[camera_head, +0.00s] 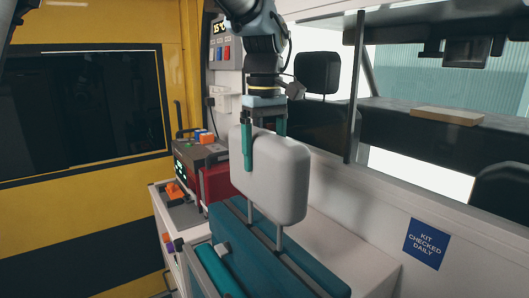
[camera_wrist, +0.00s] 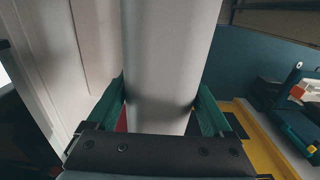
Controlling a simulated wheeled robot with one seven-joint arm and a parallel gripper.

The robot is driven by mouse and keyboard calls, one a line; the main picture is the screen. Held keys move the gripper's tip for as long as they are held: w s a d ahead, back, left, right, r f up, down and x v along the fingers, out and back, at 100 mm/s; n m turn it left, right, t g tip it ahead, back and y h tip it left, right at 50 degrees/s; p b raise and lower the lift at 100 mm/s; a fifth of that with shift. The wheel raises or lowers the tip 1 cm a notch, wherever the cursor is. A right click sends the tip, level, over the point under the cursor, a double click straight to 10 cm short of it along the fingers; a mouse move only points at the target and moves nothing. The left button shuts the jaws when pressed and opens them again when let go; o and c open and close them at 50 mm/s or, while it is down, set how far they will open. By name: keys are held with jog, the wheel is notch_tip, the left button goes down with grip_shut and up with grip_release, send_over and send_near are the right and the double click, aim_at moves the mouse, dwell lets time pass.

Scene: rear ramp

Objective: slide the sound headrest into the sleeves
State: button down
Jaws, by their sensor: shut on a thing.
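A light grey headrest (camera_head: 272,178) is held upright in my gripper (camera_head: 264,145), whose green fingers clasp its front and back faces. In the wrist view the headrest (camera_wrist: 170,60) stands between the two green fingers of my gripper (camera_wrist: 163,115). Two thin metal posts (camera_head: 279,237) run down from the headrest to the top of a teal seat back (camera_head: 262,245). The post ends meet the teal top, but I cannot tell whether they are inside sleeves. The sleeves are not clearly visible.
A red case (camera_head: 216,183) and a grey device with orange parts stand left of the teal back. A dark vertical pole (camera_head: 354,90) stands behind.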

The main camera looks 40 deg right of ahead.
aim_at(264, 194)
jog(key=shift+f+b, duration=2.6)
jog(key=shift+f, duration=2.2)
grip_release()
notch_tip(264, 194, up, 11)
jog(key=shift+f+b, duration=0.1)
jog(key=shift+b, duration=0.95)
